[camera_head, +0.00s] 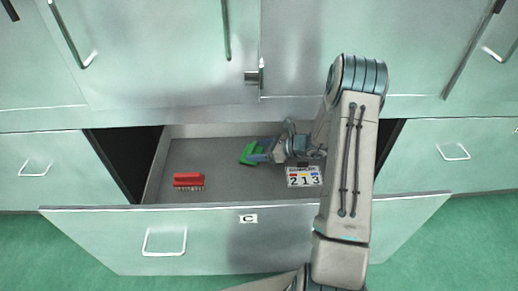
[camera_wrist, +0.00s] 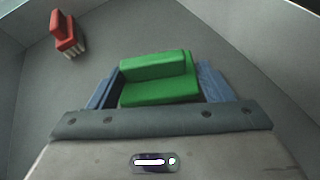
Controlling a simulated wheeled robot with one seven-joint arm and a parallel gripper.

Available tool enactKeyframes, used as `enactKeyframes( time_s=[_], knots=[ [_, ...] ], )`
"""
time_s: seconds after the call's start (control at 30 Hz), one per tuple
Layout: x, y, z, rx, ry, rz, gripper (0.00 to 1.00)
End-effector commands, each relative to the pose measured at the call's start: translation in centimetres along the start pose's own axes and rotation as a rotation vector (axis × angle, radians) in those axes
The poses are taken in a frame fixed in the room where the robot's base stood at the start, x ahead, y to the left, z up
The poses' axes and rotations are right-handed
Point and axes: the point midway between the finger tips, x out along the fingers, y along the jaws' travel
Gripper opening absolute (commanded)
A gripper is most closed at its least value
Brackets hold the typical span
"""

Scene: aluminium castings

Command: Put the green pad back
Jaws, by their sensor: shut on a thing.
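The green pad (camera_head: 249,154) is in the open drawer (camera_head: 222,183) marked C, right of the drawer's middle-left. My gripper (camera_head: 258,153) reaches in from the right and is shut on it. In the wrist view the green pad (camera_wrist: 160,79) sits between my gripper's two blue fingers (camera_wrist: 160,85), with a raised block along its top. I cannot tell whether the pad touches the drawer floor.
A red brush (camera_head: 188,180) lies at the left of the drawer; it also shows in the wrist view (camera_wrist: 64,34). A white number block reading 213 (camera_head: 304,177) lies at the right, beneath my arm. Bare drawer floor separates brush and pad. Closed cabinet doors (camera_head: 160,50) stand behind.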

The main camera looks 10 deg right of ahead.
Motion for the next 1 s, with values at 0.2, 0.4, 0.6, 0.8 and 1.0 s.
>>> enactKeyframes(
  time_s=[0.2, 0.4, 0.6, 0.8, 1.0],
  knots=[
    [1.0, -1.8, -0.4, 0.002, 0.002, 0.001, 0.55],
    [1.0, -1.9, -0.6, 0.001, 0.002, -0.001, 0.55],
    [1.0, -1.8, -0.7, 0.001, 0.002, 0.000, 0.97],
    [1.0, -1.8, -0.6, 0.000, 0.001, 0.000, 0.97],
    [-0.7, -1.9, -0.5, 0.000, 0.001, -0.002, 0.97]
  ],
)
